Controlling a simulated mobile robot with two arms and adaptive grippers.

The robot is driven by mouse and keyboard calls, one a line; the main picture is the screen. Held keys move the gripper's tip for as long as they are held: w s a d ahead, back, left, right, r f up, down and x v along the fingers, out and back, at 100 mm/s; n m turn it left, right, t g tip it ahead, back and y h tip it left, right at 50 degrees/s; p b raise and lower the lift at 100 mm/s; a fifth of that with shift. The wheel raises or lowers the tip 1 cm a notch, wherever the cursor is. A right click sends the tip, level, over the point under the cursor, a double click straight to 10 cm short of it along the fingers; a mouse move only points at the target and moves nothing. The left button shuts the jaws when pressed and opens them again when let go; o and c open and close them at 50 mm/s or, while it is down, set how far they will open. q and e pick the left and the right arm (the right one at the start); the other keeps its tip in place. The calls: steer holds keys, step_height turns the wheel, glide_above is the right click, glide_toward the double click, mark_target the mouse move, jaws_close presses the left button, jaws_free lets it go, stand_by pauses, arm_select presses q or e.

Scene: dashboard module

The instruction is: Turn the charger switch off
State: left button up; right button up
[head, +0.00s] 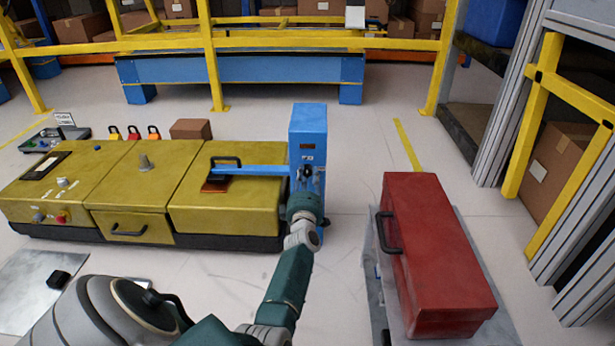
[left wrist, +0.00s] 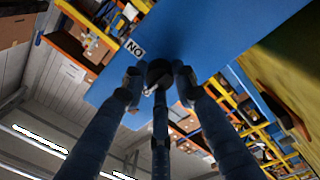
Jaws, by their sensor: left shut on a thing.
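The charger is a tall blue box (head: 308,120) standing at the right end of the yellow machine in the head view. A blue bar runs left from it over the machine. Its switch is a small dark knob (left wrist: 159,72) on the blue face, seen in the left wrist view beside a white label that reads ON upside down. My left gripper (head: 306,178) is at the front of the box, with its fingers (left wrist: 158,88) closed around the knob. The fingers partly hide the knob, so its exact setting is unclear. My right gripper is not in view.
The yellow machine (head: 140,165) stands left of the charger. A red case (head: 440,250) with a black handle lies on a grey cart to the right. Yellow rails (head: 330,43) and a blue bench (head: 250,70) stand behind. Open floor lies between charger and red case.

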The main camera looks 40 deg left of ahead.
arm_select(q)
steer(key=shift+s+a+r, duration=0.2)
steer(key=shift+a+r, duration=0.1)
steer(key=shift+a, duration=0.15)
steer(key=o, duration=1.1)
steer(key=shift+s+a, duration=0.1)
steer(key=shift+o, duration=0.2)
steer(key=shift+d+f, duration=0.2)
steer(key=shift+d, duration=0.1)
steer(key=shift+s+d, duration=0.25)
steer(key=v, duration=0.6)
steer(key=shift+s, duration=0.25)
steer(key=shift+r, duration=0.1)
